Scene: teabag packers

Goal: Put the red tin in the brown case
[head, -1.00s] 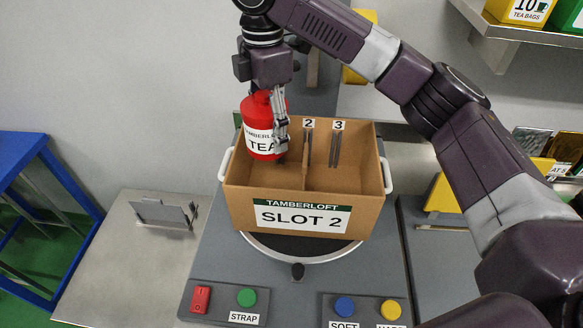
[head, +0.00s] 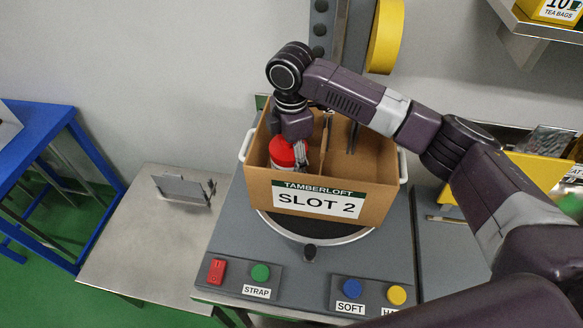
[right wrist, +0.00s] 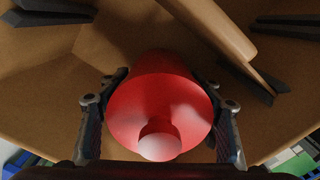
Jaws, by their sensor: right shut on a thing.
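The red tin (head: 283,153) with a white label is low inside the left part of the brown case (head: 376,200), left of its divider (head: 324,143). My right gripper (head: 299,155) reaches down into the case and is shut on the tin. In the right wrist view the red tin (right wrist: 160,85) sits between the two fingers of the right gripper (right wrist: 163,95), its pale knob towards the camera. The tin's bottom is hidden, so I cannot tell if it touches the case floor. My left gripper is not in view.
The case, labelled SLOT 2, stands on a round plate (head: 290,229) of a grey machine. Red, green, blue and yellow buttons line its front. A steel table (head: 130,250) and a blue frame (head: 45,140) stand left. A yellow reel (head: 385,35) hangs behind.

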